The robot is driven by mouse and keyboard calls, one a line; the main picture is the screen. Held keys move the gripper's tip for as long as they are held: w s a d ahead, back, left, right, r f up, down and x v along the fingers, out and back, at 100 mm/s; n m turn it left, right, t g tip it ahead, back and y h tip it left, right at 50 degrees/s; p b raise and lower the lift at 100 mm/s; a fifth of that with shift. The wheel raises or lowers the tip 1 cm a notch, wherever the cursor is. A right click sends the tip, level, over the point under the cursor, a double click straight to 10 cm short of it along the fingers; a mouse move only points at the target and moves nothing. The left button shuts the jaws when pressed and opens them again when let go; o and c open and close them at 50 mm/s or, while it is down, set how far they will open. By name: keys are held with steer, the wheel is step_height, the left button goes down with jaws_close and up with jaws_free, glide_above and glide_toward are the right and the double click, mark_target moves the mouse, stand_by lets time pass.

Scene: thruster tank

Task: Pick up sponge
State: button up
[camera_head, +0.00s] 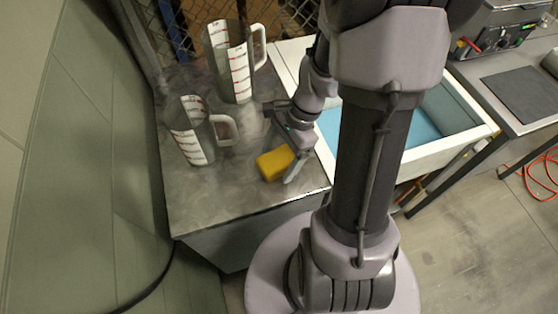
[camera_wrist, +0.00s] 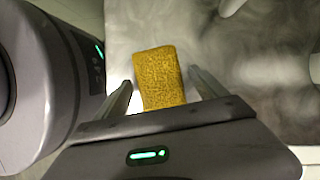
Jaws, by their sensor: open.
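A yellow sponge (camera_head: 275,163) lies on the metal table near its front edge in the head view. In the wrist view the sponge (camera_wrist: 159,78) shows as a textured yellow block, slightly tilted. My gripper (camera_head: 284,152) is over the table at the sponge, with a finger along its right side. In the wrist view my gripper (camera_wrist: 165,88) is open, with one finger on either side of the sponge and a gap on the right. Part of the sponge's near end is hidden by the gripper body. I cannot tell whether the fingers touch it.
Two measuring jugs with red markings, a tall one (camera_head: 230,65) and a shorter one (camera_head: 190,135), stand on the metal table (camera_head: 215,205) behind and left of the sponge. A white-walled basin (camera_head: 455,145) with a blue bottom is to the right. A wall borders the left.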

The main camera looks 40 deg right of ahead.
steer(key=shift+f, duration=0.25)
steer(key=c, duration=1.4)
steer(key=shift+r, duration=0.1)
